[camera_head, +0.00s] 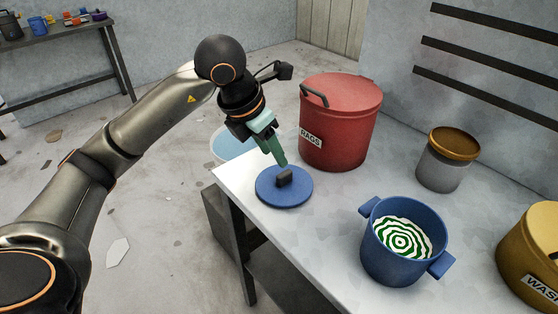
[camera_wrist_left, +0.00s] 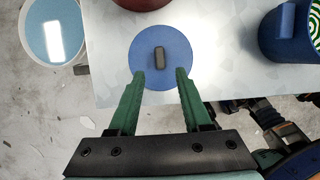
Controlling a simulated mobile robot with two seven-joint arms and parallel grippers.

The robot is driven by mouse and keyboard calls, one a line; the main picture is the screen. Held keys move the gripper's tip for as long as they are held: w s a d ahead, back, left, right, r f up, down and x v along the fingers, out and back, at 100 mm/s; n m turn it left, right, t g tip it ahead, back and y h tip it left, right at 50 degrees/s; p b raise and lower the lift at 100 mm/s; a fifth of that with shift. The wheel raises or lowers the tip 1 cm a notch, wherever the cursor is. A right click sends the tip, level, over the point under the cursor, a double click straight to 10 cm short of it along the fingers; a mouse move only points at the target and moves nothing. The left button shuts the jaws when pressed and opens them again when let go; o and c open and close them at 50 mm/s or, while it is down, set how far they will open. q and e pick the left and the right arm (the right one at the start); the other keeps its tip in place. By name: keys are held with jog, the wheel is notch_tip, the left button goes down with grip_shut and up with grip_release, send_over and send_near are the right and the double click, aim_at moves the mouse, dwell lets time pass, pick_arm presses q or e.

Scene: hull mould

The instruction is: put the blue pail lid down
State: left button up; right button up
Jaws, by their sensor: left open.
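The blue pail lid (camera_head: 270,191) lies flat on the table near its left corner, with its dark handle (camera_head: 284,177) facing up. In the left wrist view the round lid (camera_wrist_left: 146,72) and its handle (camera_wrist_left: 159,57) show whole on the tabletop. My left gripper (camera_head: 281,160) is at the lid; in the left wrist view its green fingers (camera_wrist_left: 160,74) are spread wide with nothing between them, short of the handle. The blue pail (camera_head: 392,260) stands open to the right, with a green and white ringed pattern inside.
A red lidded bin marked RAGS (camera_head: 340,125) stands behind the lid. A grey tub with an orange-brown lid (camera_head: 446,160) and a yellow bin (camera_head: 530,255) are at the right. A round blue-topped container (camera_head: 228,143) is beyond the table's left edge.

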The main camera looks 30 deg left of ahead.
pick_arm(q)
jog(key=shift+v, duration=2.15)
